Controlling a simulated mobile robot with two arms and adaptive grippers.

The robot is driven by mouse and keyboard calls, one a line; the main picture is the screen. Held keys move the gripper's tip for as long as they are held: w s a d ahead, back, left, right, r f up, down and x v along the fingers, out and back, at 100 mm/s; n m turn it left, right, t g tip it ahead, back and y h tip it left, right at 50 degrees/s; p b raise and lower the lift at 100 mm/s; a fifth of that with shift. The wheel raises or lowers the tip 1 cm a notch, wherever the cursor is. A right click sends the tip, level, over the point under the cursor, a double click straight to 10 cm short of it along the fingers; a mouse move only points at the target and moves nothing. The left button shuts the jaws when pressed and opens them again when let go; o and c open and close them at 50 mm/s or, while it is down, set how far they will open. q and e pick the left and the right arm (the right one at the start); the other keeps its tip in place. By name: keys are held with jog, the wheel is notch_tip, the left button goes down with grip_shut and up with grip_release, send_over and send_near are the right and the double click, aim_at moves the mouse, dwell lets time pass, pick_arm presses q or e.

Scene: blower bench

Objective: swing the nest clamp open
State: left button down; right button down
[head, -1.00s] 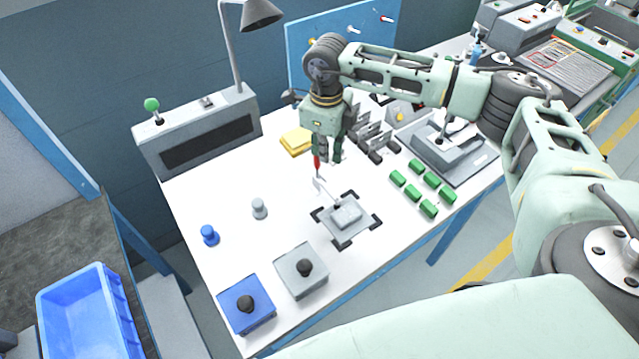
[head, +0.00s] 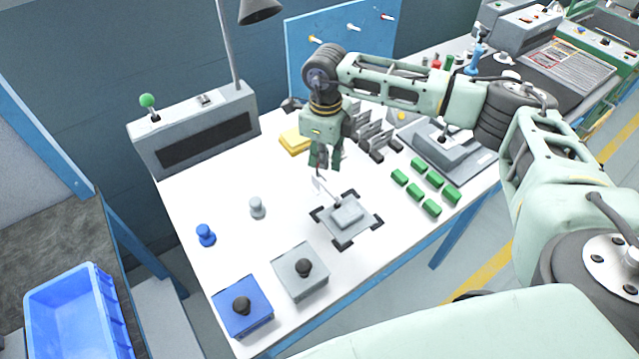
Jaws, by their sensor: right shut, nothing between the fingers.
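The nest (head: 326,230) is a grey plate with dark corner brackets on the white bench, with a light grey block (head: 347,214) in its middle. The nest clamp (head: 321,187) stands at the nest's back left corner, and its thin arm reaches over toward the block. Its red handle is hidden behind my right gripper. My right gripper (head: 325,167) points down just above and behind the clamp. It is shut and empty; whether it touches the clamp I cannot tell. My left gripper is out of view.
Several green blocks (head: 420,165) lie right of the nest. A yellow block (head: 295,140) and dark metal racks (head: 375,138) stand behind. Grey (head: 301,270) and blue (head: 243,305) boxes with black knobs stand in front.

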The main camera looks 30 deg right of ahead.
jog(key=shift+w, duration=0.2)
jog(key=shift+w+a+b, duration=0.1)
jog(key=shift+w+b, duration=0.2)
jog(key=shift+w, duration=0.45)
jog(key=shift+w+r, duration=0.1)
